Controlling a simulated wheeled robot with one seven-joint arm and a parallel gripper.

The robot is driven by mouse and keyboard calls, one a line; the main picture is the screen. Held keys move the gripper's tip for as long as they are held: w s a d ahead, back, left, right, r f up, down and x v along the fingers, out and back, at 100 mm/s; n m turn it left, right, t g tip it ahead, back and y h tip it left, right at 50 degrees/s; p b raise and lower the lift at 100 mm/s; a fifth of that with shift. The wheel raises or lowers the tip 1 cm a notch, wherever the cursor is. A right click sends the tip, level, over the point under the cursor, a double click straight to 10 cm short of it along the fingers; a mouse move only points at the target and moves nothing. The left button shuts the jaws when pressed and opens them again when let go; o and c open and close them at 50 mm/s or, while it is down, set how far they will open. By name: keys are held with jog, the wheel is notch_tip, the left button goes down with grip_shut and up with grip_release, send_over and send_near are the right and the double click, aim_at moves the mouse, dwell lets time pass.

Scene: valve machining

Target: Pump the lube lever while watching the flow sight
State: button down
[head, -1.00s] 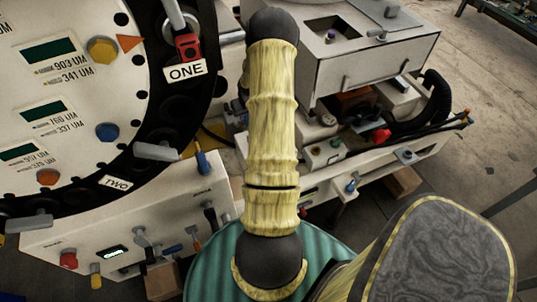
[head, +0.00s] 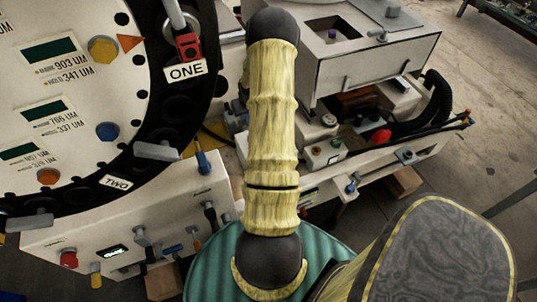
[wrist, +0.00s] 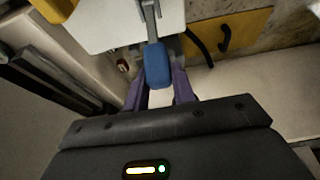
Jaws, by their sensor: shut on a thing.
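In the wrist view, a blue-handled lever (wrist: 157,66) on a grey metal stem hangs down from a pale plate. My gripper (wrist: 160,88) has its purple fingers around the lower part of the blue handle and is shut on it. In the head view my arm covers the middle, and the gripper is hidden. A blue-tipped lever (head: 203,163) and a smaller blue knob (head: 350,188) show there. I cannot tell whether either is the held lever.
A large round dial plate (head: 60,130) with displays and coloured knobs fills the left. A grey machine box (head: 365,60) stands at the upper right, with a red button (head: 380,136) below it. A yellow panel (wrist: 235,30) is close by in the wrist view.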

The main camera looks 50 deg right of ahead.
jog(key=s+a, duration=0.2)
jog(key=s, duration=0.1)
jog(key=shift+s+r+p, duration=0.15)
jog(key=shift+s+p, duration=0.05)
jog(key=shift+p, duration=0.2)
